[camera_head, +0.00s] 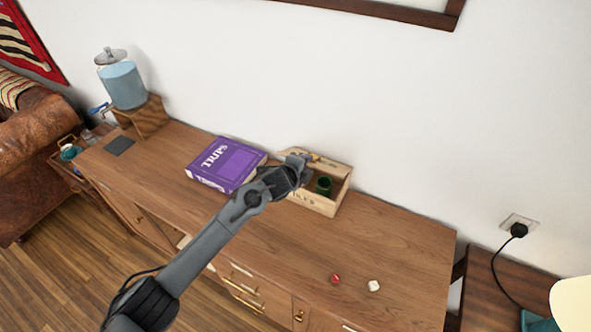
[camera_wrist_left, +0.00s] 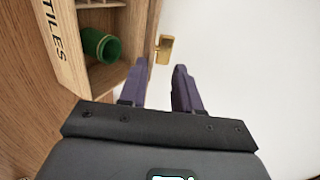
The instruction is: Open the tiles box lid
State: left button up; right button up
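The wooden tiles box (camera_head: 312,202) stands on the sideboard near the wall, and its inside is exposed. Its lettered side (camera_wrist_left: 58,45) shows in the left wrist view. A green cylinder (camera_head: 323,185) lies inside it, also seen in the left wrist view (camera_wrist_left: 100,45). A raised wooden panel, seemingly the lid (camera_head: 335,167), stands at the back, with a gold clasp (camera_wrist_left: 165,48) beyond its edge. My left gripper (camera_wrist_left: 160,85) is at this panel's edge, fingers apart with a gap between them. It covers part of the box in the head view (camera_head: 305,160). My right gripper is not in view.
A purple game box (camera_head: 226,163) lies left of the tiles box. A red die (camera_head: 336,279) and a white die (camera_head: 374,286) lie near the sideboard's front right. A blue jar (camera_head: 123,85) on a wooden stand is at the left. The right of the sideboard is mostly clear.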

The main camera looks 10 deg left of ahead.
pick_arm(q)
jog(key=p+v, duration=0.1)
jog(key=v, duration=0.9)
dwell(0.3)
